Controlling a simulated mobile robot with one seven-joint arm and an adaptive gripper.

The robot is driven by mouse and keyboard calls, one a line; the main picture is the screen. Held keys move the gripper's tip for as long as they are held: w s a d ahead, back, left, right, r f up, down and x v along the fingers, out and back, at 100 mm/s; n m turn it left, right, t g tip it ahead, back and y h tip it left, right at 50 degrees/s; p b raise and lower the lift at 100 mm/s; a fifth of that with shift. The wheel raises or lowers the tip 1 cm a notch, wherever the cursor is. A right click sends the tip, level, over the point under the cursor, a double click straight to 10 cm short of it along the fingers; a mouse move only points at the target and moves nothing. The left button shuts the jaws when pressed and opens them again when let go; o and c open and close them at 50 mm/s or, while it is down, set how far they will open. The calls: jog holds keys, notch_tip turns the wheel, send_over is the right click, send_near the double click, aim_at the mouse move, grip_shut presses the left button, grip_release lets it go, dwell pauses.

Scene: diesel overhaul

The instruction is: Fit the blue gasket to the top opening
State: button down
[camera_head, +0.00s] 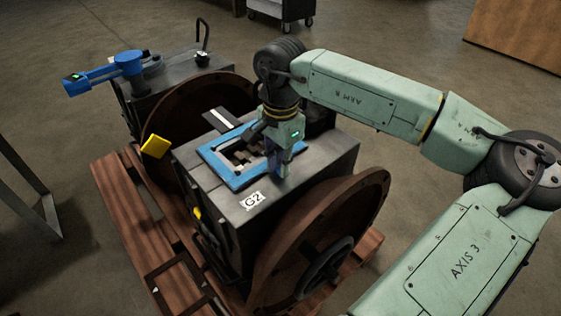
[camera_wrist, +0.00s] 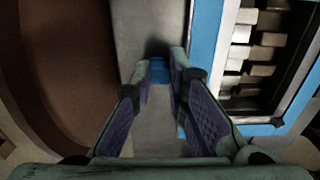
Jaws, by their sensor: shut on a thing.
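The blue gasket (camera_head: 217,170) is a flat rectangular frame. It lies over the top of the dark engine block (camera_head: 225,208) and surrounds the top opening (camera_head: 240,152). In the wrist view the gasket (camera_wrist: 203,50) runs along the left and near sides of the opening (camera_wrist: 262,50), where several pale blocky parts show inside. My gripper (camera_head: 281,170) points down at the gasket's right side. In the wrist view its fingers (camera_wrist: 163,66) are closed on a blue part of the gasket. I cannot tell whether the gasket lies flush or slightly above the block.
Brown round wheels (camera_head: 322,240) flank the block, and a wooden pallet (camera_head: 130,215) lies underneath. A blue tool-like part (camera_head: 128,63) sits on the rear unit. A yellow piece (camera_head: 156,147) stands left of the block. A G2 label (camera_head: 252,200) marks the top.

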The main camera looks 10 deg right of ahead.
dwell(0.4)
jog(key=c, duration=1.5)
grip_release()
notch_tip(320, 180, up, 12)
